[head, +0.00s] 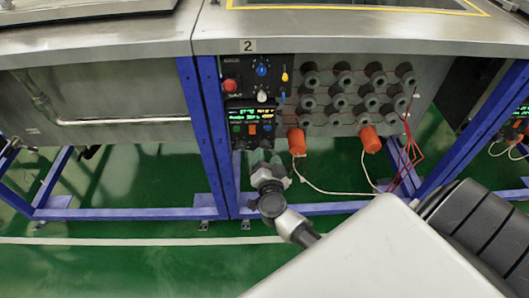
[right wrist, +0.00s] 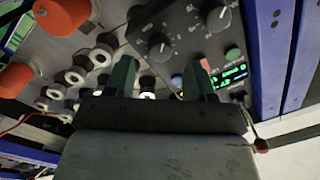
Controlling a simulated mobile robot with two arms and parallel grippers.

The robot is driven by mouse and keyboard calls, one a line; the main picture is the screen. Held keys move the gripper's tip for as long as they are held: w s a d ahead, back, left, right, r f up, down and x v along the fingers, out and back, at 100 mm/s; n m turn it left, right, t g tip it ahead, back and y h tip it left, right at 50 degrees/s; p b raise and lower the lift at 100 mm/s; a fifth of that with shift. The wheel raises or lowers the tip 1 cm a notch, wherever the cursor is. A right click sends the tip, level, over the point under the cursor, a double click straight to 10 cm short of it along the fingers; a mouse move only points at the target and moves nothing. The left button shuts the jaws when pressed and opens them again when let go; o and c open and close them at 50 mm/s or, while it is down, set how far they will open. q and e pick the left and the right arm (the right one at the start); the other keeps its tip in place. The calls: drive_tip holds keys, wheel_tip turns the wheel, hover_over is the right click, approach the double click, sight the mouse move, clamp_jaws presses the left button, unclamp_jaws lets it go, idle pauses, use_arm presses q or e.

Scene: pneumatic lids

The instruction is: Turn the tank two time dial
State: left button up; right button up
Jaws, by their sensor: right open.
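Tank two has a "2" label (head: 248,46) above its dark control panel. In the right wrist view the lower control unit (right wrist: 190,30) appears upside down, with two black dials. One dial (right wrist: 160,47) lies in line with the gap between my fingers; the other dial (right wrist: 218,18) is farther right in the picture. I cannot read which is the time dial. My right gripper (right wrist: 160,78) is open and empty, its green fingers pointing at the panel; contact cannot be told. In the head view my right gripper (head: 265,157) covers the lower panel edge. My left gripper is out of view.
Above are a red button (head: 230,85), a blue knob (head: 262,71), a grey knob (head: 262,96) and a lit green display (head: 250,114). Several black round fittings (head: 342,90) and orange plugs (head: 297,141) with cables are on the right. Blue frame posts (head: 212,120) stand left.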

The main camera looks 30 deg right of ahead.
sight(265, 148)
drive_tip(key=shift+x, duration=1.75)
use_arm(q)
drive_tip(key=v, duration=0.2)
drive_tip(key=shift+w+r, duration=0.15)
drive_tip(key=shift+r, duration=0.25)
use_arm(e)
drive_tip(key=c, duration=0.9)
